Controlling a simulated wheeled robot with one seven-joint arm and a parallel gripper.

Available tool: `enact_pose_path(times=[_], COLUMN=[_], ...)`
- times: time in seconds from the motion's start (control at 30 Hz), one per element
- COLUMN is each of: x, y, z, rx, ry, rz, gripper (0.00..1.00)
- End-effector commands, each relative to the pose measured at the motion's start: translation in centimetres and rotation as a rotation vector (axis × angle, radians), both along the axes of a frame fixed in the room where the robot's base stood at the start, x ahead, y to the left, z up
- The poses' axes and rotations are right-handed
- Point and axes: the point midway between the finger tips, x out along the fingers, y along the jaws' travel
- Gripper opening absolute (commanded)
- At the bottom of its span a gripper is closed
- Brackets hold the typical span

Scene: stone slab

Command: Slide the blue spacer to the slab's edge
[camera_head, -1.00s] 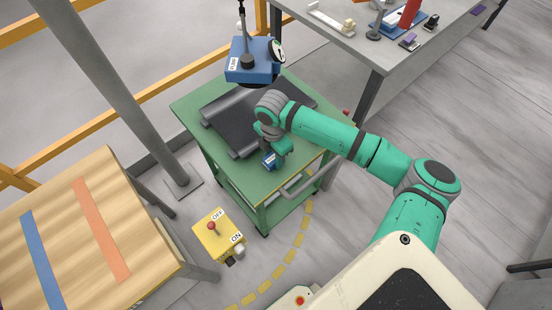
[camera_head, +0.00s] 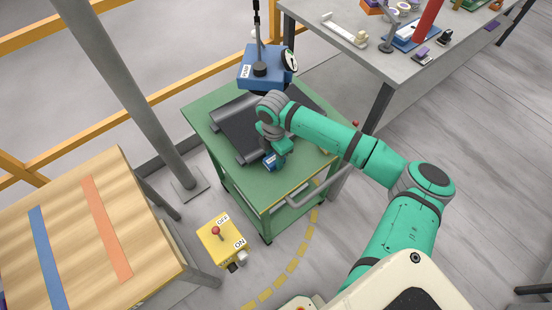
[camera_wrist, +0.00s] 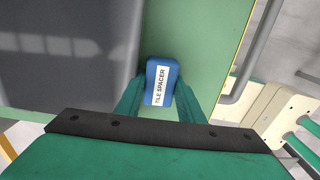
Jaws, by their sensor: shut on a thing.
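The blue spacer (camera_wrist: 166,73), a small block with a white "TILE SPACER" label (camera_wrist: 162,86), stands between the fingers of my gripper (camera_wrist: 158,98) in the wrist view. The fingers are shut on its two sides. The dark grey slab (camera_wrist: 65,55) lies to the left, and the spacer is close beside its edge; I cannot tell if they touch. In the head view the spacer (camera_head: 270,164) shows low under my gripper (camera_head: 276,155), over the green cart top near the slab's (camera_head: 230,128) near right side. My wrist hides part of the slab.
The green cart (camera_head: 265,195) has a push handle (camera_head: 320,196) at its right. A blue device with a gauge (camera_head: 262,75) stands behind the slab. A grey table (camera_head: 370,65) with tools is at upper right, a wooden table (camera_head: 65,215) at left, and a yellow switch box (camera_head: 222,240) below.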

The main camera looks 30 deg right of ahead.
Motion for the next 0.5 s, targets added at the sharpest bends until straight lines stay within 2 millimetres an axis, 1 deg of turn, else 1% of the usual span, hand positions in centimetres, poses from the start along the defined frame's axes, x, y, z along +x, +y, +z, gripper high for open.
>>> enact_pose_path(times=[0.17,0.2,0.27,0.3,0.5], x=[0.23,0.23,0.24,0.26,0.25], y=[-0.09,-0.09,-0.09,-0.09,-0.11], z=[0.07,0.08,0.08,0.09,0.10], rx=[-0.002,-0.002,-0.002,-0.002,-0.002], ry=[-0.006,-0.007,-0.007,-0.007,-0.007], rz=[-0.001,-0.001,-0.001,-0.001,-0.001], gripper=[0.11,0.39,0.54,0.56,0.56])
